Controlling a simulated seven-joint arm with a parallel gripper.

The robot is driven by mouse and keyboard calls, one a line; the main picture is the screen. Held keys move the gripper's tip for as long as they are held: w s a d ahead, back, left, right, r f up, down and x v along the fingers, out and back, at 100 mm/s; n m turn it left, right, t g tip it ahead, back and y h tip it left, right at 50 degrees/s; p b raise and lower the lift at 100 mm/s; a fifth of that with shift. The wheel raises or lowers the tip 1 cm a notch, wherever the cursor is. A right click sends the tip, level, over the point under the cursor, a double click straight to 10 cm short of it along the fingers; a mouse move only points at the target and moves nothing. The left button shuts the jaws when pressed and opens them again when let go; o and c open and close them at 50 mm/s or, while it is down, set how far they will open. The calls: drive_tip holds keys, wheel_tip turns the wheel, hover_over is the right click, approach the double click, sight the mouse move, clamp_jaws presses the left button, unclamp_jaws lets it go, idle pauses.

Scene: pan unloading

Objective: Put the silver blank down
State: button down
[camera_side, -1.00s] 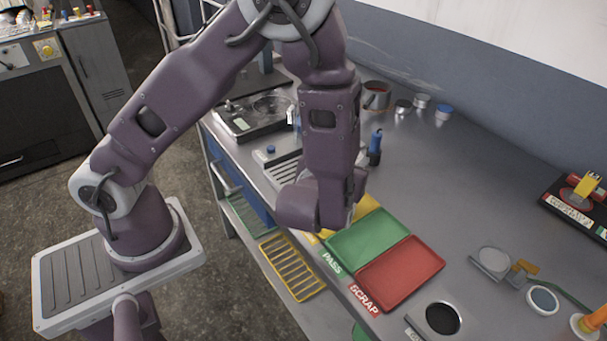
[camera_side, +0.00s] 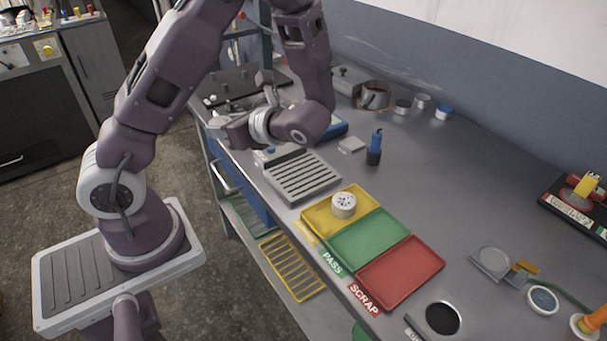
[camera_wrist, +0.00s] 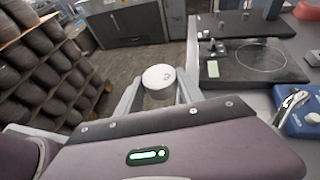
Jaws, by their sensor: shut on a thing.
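My gripper (camera_wrist: 158,93) is shut on a pale silver round blank (camera_wrist: 159,75), held between its two fingers in the wrist view. In the side view my gripper (camera_side: 222,131) points left, raised near the left edge of the bench; the blank is hard to make out there. The wrist view shows the floor and a cabinet beyond the blank, and no surface touches it. A different pale round part with holes in its top (camera_side: 343,204) sits on the yellow tray (camera_side: 317,224).
A slotted grey rack (camera_side: 302,179) lies before the yellow tray. The green PASS tray (camera_side: 368,240) and red SCRAP tray (camera_side: 400,273) follow. A blue-topped bottle (camera_side: 375,148) stands behind. A dark flat device (camera_wrist: 255,62) is right in the wrist view. The bench's middle is clear.

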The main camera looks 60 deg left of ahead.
sight(296, 172)
drive_tip(key=s+d+n+g+h, duration=0.1)
drive_tip(key=s+n+g+h, duration=1)
drive_tip(key=n, duration=0.3)
drive_tip(key=w+d+f+n+t+h, duration=0.2)
drive_tip(key=d+f+n+t+h, duration=0.2)
drive_tip(key=d+n+t+h, duration=0.75)
drive_tip(key=w+a+f+n+t+h, duration=0.1)
drive_tip(key=w+n+t, duration=0.2)
drive_tip(key=w, duration=0.3)
drive_tip(key=w+a+f+n+t+h, duration=0.1)
drive_tip(key=w+n+t, duration=0.2)
drive_tip(key=w+n, duration=0.2)
drive_tip(key=w+a+f+n+t+h, duration=0.1)
drive_tip(key=w+a+f+n+t, duration=0.1)
drive_tip(key=w+n, duration=0.3)
drive_tip(key=shift+w+a+t, duration=0.1)
drive_tip(key=shift+w+t, duration=0.55)
drive_tip(key=shift+w, duration=1.2)
drive_tip(key=shift+w+f, duration=0.45)
drive_tip(key=shift+f, duration=0.3)
